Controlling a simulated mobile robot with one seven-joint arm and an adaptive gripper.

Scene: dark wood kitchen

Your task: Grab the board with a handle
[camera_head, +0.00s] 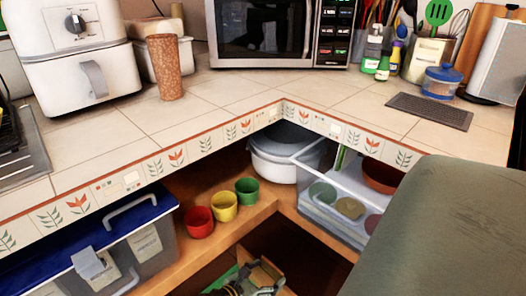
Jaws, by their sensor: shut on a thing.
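My gripper (252,287) is at the bottom edge of the view, low in the dark lower cupboard under the corner shelf. It is shut on a light wooden piece (264,272), which looks like the board. Only a small part of this piece shows, and I cannot make out its handle. The lower part of the gripper is cut off by the frame edge.
A green item (222,280) lies left of the gripper. Above are the wooden shelf (240,222), red (199,222), yellow (223,206) and green cups (247,191), a blue-lidded bin (155,250) and a clear container (330,215). A grey-green surface hides the lower right.

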